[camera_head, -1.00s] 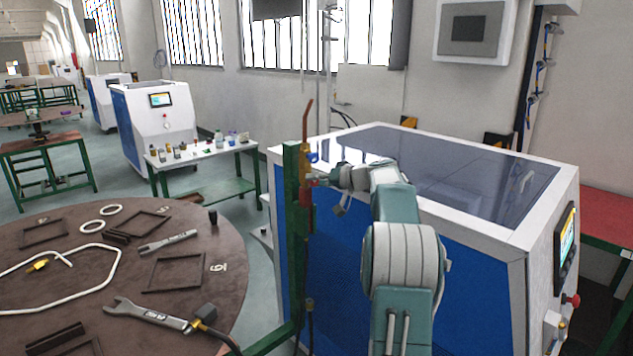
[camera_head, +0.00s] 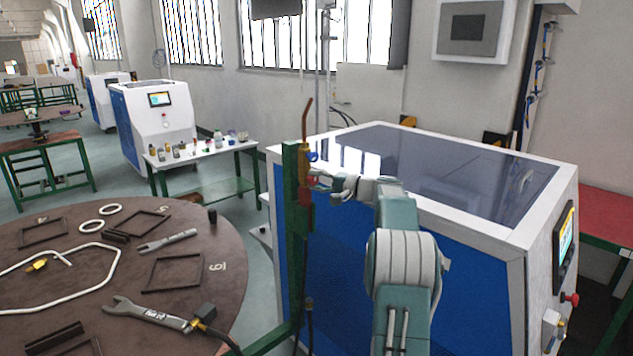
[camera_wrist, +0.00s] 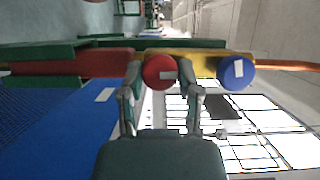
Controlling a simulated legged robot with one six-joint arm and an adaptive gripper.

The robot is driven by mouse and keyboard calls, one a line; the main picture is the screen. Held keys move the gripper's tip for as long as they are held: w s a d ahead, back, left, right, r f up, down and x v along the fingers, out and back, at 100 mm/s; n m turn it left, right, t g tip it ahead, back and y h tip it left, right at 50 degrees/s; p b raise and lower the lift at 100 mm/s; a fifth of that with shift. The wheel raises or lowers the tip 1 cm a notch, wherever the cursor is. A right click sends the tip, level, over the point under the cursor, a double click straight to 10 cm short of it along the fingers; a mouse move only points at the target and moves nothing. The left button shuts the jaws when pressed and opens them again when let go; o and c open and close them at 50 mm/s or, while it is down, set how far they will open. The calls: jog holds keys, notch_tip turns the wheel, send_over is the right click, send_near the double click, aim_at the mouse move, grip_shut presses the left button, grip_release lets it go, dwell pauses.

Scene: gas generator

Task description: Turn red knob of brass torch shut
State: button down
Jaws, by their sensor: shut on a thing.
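The brass torch (camera_head: 303,168) hangs upright on a green post (camera_head: 291,225), its copper tip pointing up. In the wrist view the torch's yellow body (camera_wrist: 200,60) lies sideways. In the head view my gripper (camera_head: 322,184) reaches the torch from the right, and the red knob is mostly hidden there.
A blue and white machine (camera_head: 450,190) with a dark glass top stands close behind and beside my arm. A round brown table (camera_head: 200,230) with wrenches, frames and rings is at the left. A small green table (camera_head: 205,150) with bottles stands behind.

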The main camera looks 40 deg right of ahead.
jog(key=shift+f+m, duration=0.4)
jog(key=shift+c, duration=1.5)
grip_release()
jog(key=shift+w, duration=0.1)
jog(key=shift+d+r, duration=0.1)
jog(key=shift+r, duration=0.1)
jog(key=v, duration=1.2)
jog(key=shift+f, duration=0.35)
jog(key=shift+d, duration=0.1)
